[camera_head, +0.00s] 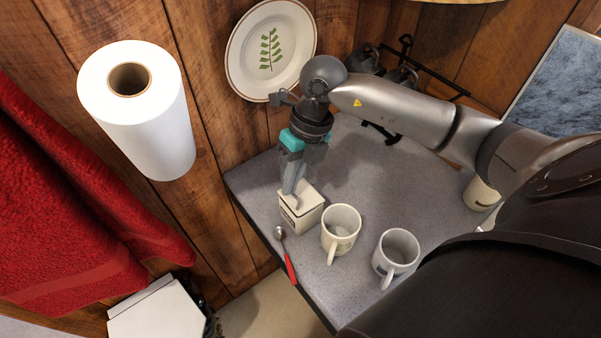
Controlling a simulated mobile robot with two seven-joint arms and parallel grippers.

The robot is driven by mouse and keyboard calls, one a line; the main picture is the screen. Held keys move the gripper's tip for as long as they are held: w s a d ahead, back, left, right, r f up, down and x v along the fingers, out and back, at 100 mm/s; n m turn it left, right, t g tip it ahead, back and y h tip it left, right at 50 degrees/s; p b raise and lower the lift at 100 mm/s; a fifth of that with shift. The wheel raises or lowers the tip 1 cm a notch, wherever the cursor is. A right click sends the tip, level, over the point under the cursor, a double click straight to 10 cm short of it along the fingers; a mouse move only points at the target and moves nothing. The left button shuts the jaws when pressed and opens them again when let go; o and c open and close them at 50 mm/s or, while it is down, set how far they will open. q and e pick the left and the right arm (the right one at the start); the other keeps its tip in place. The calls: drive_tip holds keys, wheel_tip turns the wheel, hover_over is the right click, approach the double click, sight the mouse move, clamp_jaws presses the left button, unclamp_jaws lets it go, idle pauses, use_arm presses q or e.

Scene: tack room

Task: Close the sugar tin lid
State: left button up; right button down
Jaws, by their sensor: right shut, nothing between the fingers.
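The sugar tin (301,213) is a small cream, square tin with dark marking on its side. It stands upright near the left edge of the grey counter (365,170). Its pale lid (309,197) lies over the top and looks down, though the gripper partly hides it. My right gripper (291,191) comes down from above with its fingers shut and empty. The fingertips are at the top of the tin, at or very near the lid; I cannot tell whether they touch. My left gripper is not in view.
Two mugs, a cream mug (341,228) and a greyish mug (396,254), stand right of the tin. A red-handled spoon (286,256) lies at the counter's left edge. A plate (270,50), paper roll (140,110) and red towel (70,210) hang around. Another container (480,195) stands at right.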

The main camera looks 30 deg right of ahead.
drive_tip(key=shift+s+a+f+b, duration=0.1)
drive_tip(key=shift+a+f+b, duration=0.55)
drive_tip(key=shift+a+f, duration=0.1)
drive_tip(key=shift+d, duration=0.15)
